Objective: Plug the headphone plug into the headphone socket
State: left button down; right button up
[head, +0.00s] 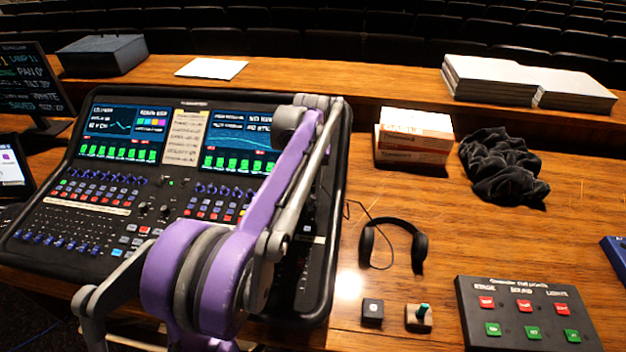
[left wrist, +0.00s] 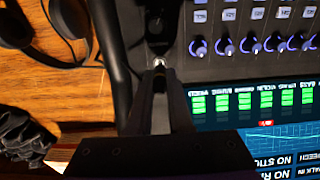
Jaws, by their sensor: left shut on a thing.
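My left gripper (left wrist: 160,66) is shut, its two dark fingers closed over the right part of the mixing desk (head: 105,225). A small shiny bit shows at the fingertips; I take it for the headphone plug (left wrist: 158,62), mostly hidden by the fingers. A small dark round fitting (left wrist: 156,38) on the desk lies just beyond the tips. It may be the headphone socket; I cannot tell whether the plug touches it. In the head view my purple arm hides most of this spot. Black headphones (head: 419,250) lie on the wood right of the desk, also in the left wrist view (left wrist: 75,18).
A black button panel (head: 508,318) lies at front right, near a small black switch box (head: 372,311) and a wooden block with a teal knob (head: 418,318). A black cloth (head: 500,165) and stacked boxes (head: 413,138) lie behind.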

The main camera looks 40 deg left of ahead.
pick_arm(q)
jog(key=shift+f, duration=0.5)
dwell(2.1)
jog(key=shift+w+f, duration=0.1)
jog(key=shift+f, duration=0.3)
jog(key=c, duration=0.8)
grip_release()
jog(key=shift+o, duration=0.2)
notch_tip(320, 180, up, 11)
jog(key=s, duration=0.1)
jog(key=shift+d+f, duration=0.15)
jog(key=shift+d, duration=0.1)
